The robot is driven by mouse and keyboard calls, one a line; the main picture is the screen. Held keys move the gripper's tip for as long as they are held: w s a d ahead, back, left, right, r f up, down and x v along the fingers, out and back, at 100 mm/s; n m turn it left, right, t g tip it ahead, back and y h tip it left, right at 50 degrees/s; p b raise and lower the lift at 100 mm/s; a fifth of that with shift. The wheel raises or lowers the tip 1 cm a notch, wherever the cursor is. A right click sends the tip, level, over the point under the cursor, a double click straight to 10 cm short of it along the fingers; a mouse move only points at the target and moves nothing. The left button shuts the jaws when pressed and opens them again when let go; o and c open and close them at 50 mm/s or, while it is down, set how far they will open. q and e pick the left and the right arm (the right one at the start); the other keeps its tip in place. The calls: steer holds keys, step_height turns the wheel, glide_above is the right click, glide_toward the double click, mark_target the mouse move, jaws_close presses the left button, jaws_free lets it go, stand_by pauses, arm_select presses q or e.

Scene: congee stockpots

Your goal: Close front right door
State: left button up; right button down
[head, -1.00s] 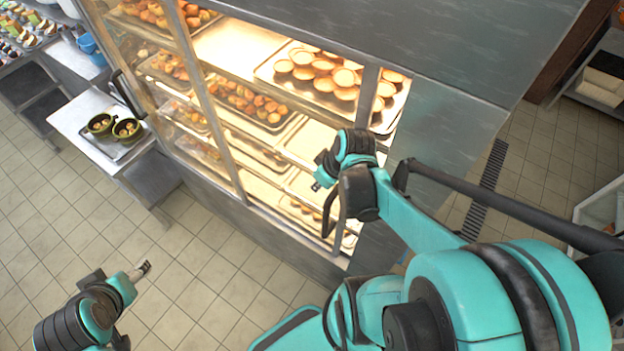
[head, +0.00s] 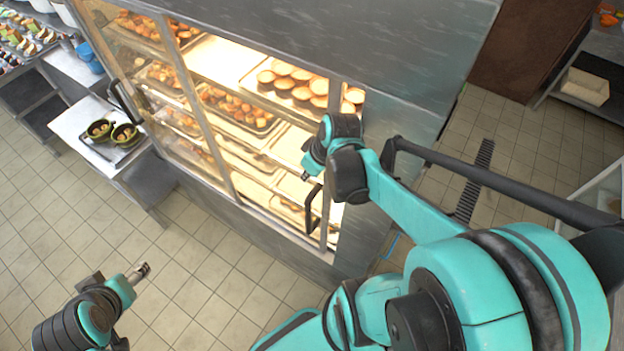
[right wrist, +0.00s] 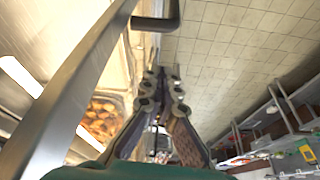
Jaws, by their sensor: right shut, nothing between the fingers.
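The glass-fronted metal display cabinet (head: 345,262) stands in the centre of the head view, lit inside. Its front right door has a metal frame (head: 327,115) and a dark handle (head: 311,212). The handle also shows at the top of the right wrist view (right wrist: 158,23), beside a slanting metal frame (right wrist: 70,100). How far the door stands open is hard to tell. My right gripper (head: 308,172) is at the cabinet front, just above the handle in the picture. Its fingers (right wrist: 162,85) are shut and empty. My left gripper (head: 140,271) hangs over the floor at lower left, away from the cabinet.
Trays of pastries (head: 290,88) fill the cabinet shelves. A side table (head: 75,120) with two green pots (head: 125,135) stands left of the cabinet. Tiled floor (head: 215,270) in front is clear. A shelf unit (head: 585,85) stands at the far right.

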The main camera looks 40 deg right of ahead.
arm_select(q)
step_height(320, 180, down, 30)
steer(key=b, duration=3)
arm_select(e)
steer(key=s+a+f+m+t+h, duration=0.1)
steer(key=a+f, duration=0.4)
steer(key=f, duration=0.6)
steer(key=s+a+f+m+t, duration=0.1)
steer(key=a+f, duration=0.4)
steer(key=f, duration=0.7)
steer(key=w+d+r+n+g+h+p, duration=0.1)
steer(key=w+d+r+n+g+p, duration=0.25)
steer(key=r+p, duration=0.65)
steer(key=w+d+r+n+g+p, duration=0.1)
steer(key=w+r+n+g+p, duration=0.1)
steer(key=w+r+g+p, duration=0.55)
arm_select(q)
step_height(320, 180, up, 20)
steer(key=p, duration=0.2)
steer(key=shift+s, duration=0.25)
arm_select(e)
steer(key=s+d+f+t, duration=0.2)
steer(key=s+d+f, duration=0.1)
steer(key=s+f, duration=0.4)
steer(key=shift+s+t, duration=0.25)
steer(key=shift+t, duration=0.05)
arm_select(q)
steer(key=shift+d+r, duration=0.1)
